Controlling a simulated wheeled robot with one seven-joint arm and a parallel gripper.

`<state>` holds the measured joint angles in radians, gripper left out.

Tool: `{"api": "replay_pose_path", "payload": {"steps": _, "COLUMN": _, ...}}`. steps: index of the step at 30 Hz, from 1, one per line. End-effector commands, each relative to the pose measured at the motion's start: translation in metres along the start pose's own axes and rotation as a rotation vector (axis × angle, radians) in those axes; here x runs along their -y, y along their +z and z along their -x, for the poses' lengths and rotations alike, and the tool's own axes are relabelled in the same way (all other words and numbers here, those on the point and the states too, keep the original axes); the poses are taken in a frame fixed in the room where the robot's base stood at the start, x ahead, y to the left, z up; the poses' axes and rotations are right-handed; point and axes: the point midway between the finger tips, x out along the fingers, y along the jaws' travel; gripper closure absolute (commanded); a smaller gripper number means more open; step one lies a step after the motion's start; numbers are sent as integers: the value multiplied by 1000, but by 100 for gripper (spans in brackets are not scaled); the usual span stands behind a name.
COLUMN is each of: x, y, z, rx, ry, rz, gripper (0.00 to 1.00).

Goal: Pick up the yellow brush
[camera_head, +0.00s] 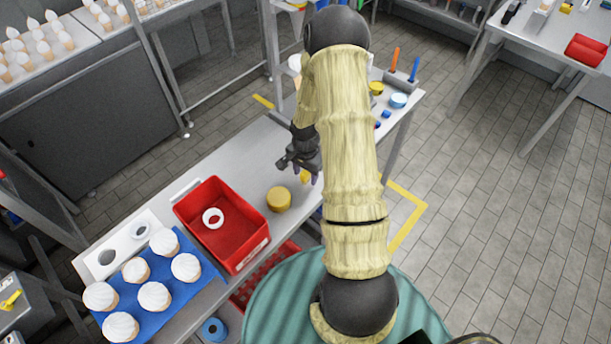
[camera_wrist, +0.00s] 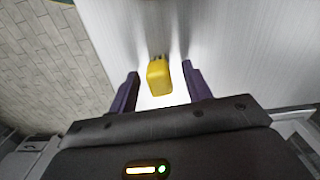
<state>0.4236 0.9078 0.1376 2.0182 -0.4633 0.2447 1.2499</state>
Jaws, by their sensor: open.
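A small yellow block-shaped thing, seemingly the yellow brush (camera_wrist: 159,79), lies between the two purple fingers of my gripper (camera_wrist: 159,90) in the wrist view. The fingers are apart, with a gap on each side of it. In the head view, my gripper (camera_head: 308,175) hangs low over the grey table, and a bit of the yellow brush (camera_head: 305,176) shows beside the fingers. My arm hides part of the area around it.
A yellow round thing (camera_head: 279,199) stands on the table close to my gripper. A red bin (camera_head: 243,258) with a white ring (camera_head: 213,218) in it is to the left. A blue tray (camera_head: 184,299) with several cone-like white-topped things is at the lower left.

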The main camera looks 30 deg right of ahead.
Motion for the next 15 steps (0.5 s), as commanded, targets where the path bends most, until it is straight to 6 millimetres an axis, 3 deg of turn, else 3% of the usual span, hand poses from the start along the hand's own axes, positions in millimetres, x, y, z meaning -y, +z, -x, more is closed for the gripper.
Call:
{"api": "replay_pose_path", "payload": {"steps": 3, "x": 0, "y": 0, "z": 0, "rx": 0, "ry": 0, "rz": 0, "gripper": 53}}
{"api": "replay_pose_path", "payload": {"steps": 10, "x": 0, "y": 0, "z": 0, "rx": 0, "ry": 0, "rz": 0, "gripper": 98}}
{"api": "replay_pose_path", "payload": {"steps": 15, "x": 0, "y": 0, "z": 0, "rx": 0, "ry": 0, "rz": 0, "gripper": 99}}
